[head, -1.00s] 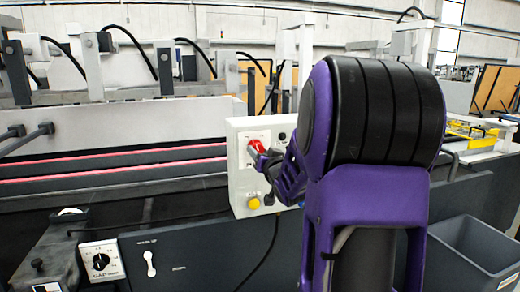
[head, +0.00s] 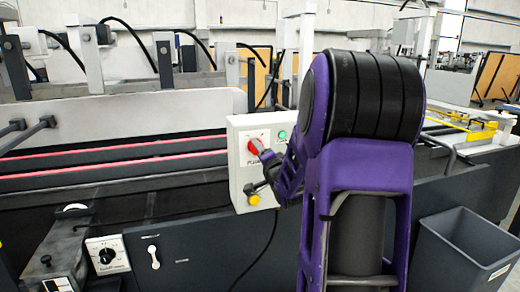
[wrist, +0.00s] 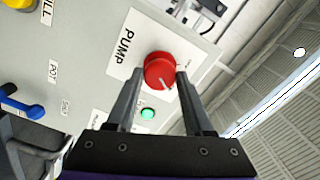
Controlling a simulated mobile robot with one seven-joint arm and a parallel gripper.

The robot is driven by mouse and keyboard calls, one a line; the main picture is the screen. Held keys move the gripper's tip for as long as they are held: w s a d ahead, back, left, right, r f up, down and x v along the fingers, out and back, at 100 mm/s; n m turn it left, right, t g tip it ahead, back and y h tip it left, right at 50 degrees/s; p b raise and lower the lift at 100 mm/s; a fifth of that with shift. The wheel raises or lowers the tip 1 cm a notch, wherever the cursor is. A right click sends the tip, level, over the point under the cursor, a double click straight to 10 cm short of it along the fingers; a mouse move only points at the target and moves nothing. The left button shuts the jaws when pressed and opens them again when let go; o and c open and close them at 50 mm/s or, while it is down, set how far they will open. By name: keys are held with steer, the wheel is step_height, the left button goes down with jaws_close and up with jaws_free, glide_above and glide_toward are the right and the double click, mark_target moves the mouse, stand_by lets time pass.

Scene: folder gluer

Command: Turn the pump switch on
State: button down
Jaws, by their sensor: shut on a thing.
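The pump switch is a red rotary knob (wrist: 158,68) on a white plate marked PUMP in the wrist view. Its pale pointer mark is toward the lower right there. The knob also shows in the head view (head: 254,146), on a light control box (head: 238,186). My gripper (wrist: 160,74) has one finger on each side of the knob and is shut on it. In the head view my gripper (head: 265,155) reaches the knob from the right. A green lamp (wrist: 148,114) beside the knob shows bright green; it also shows in the head view (head: 282,135).
A yellow button (head: 254,200) sits low on the box, and a blue lever (wrist: 24,106) shows in the wrist view. A black dial (head: 107,256) is at lower left. A grey bin (head: 465,250) stands at the right. The machine's long panel runs behind.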

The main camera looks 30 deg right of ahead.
steer(key=shift+m, duration=0.6)
steer(key=shift+c, duration=1.4)
jaws_free()
